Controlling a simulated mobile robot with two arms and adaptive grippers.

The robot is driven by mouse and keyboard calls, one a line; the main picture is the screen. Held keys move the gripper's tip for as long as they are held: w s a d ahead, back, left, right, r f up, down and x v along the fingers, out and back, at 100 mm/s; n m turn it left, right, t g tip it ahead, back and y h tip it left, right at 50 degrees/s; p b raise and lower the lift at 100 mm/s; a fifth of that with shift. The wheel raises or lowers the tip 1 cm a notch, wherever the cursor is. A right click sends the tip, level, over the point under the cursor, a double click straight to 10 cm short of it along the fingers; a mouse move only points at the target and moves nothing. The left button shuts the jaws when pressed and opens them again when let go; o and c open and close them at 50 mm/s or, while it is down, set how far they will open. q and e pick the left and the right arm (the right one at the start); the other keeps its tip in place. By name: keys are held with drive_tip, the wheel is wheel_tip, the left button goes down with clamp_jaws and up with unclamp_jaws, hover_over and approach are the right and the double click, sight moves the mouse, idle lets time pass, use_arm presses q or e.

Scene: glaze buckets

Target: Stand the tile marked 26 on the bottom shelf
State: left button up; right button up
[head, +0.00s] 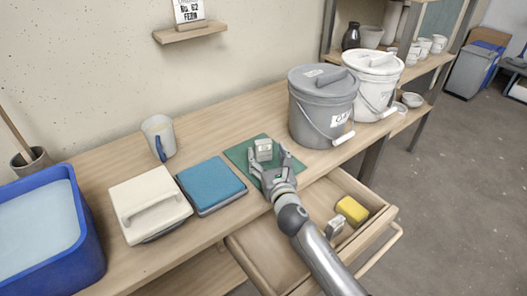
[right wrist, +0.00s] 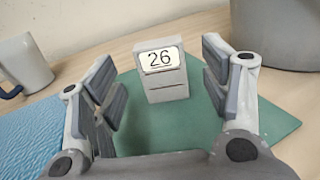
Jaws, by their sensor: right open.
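The tile marked 26 (head: 263,149) stands upright on a green mat (head: 237,155) on the bench. In the right wrist view the tile (right wrist: 163,85) is a small pale block with its label facing me. My right gripper (head: 268,158) is open, its fingers to either side of the tile's near side. In the right wrist view the gripper (right wrist: 160,78) shows a gap between each finger and the tile. A wooden shelf board (head: 205,277) shows below the bench; I cannot tell whether it is the bottom shelf. My left gripper is out of view.
Grey (head: 322,110) and white (head: 373,85) lidded buckets stand right of the mat. A blue sponge pad (head: 211,184), mug (head: 159,137) and blue tub (head: 45,230) lie left. An open drawer (head: 265,255) holds a yellow sponge (head: 352,210) and a small pale block (head: 334,227).

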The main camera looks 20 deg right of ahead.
sight(263, 150)
drive_tip(key=shift+w, duration=1.35)
drive_tip(key=c, duration=1.1)
drive_tip(key=shift+c, duration=1)
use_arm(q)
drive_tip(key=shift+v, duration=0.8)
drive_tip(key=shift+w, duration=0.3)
use_arm(e)
drive_tip(key=shift+r, duration=0.2)
